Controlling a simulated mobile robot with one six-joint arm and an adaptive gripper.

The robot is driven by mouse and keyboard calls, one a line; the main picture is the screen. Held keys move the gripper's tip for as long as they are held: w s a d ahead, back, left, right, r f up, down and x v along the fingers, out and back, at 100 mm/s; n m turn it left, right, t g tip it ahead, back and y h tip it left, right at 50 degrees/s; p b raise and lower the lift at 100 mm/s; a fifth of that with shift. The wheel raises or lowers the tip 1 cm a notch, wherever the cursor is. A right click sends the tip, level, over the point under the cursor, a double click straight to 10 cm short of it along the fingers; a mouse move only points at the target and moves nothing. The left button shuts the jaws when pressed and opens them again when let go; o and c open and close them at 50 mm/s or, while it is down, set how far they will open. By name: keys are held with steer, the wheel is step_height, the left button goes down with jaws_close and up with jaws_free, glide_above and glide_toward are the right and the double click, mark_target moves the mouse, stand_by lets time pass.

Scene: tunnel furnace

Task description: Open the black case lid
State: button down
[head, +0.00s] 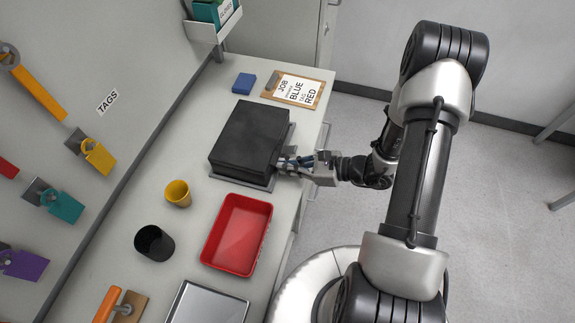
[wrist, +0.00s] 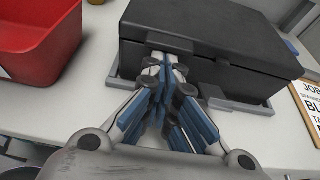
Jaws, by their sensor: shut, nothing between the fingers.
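The black case (head: 249,138) lies on the grey bench with its lid down. It sits in a low grey tray or frame (head: 226,180). In the wrist view the black case (wrist: 215,35) fills the upper middle, its front face towards me. My gripper (head: 284,163) is at the case's right-hand side in the head view. In the wrist view my gripper (wrist: 168,62) has its fingertips together at the front face, near the lid's lower edge. It is shut and holds nothing. I cannot tell whether the tips touch the case. The fingers hide part of the front face.
A red tray (head: 212,264), yellow cup (head: 178,193), black cup (head: 154,243) and silver tray (head: 186,318) stand below the case in the head view. A blue block (head: 244,83) and a clipboard (head: 318,90) lie beyond it. Coloured tags hang on the left wall.

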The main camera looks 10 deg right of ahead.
steer(key=shift+r+h+p, duration=0.3)
steer(key=shift+r+p, duration=0.35)
steer(key=shift+r, duration=0.15)
steer(key=w+a+r+g+h+p, duration=0.1)
steer(key=a+r+g+h+p, duration=0.15)
steer(key=r+p, duration=0.5)
steer(key=w+a+r+g+h+p, duration=0.1)
steer(key=r+g+h+p, duration=0.1)
steer(key=r+h+p, duration=0.35)
steer(key=w+a+r+p, duration=0.3)
steer(key=a+p, duration=0.3)
steer(key=p, duration=0.1)
steer(key=w+a+r+y+p, duration=0.1)
steer(key=w+a+r+p, duration=0.3)
steer(key=a+p, duration=0.2)
steer(key=shift+r+p, duration=0.15)
steer(key=shift+p, duration=0.3)
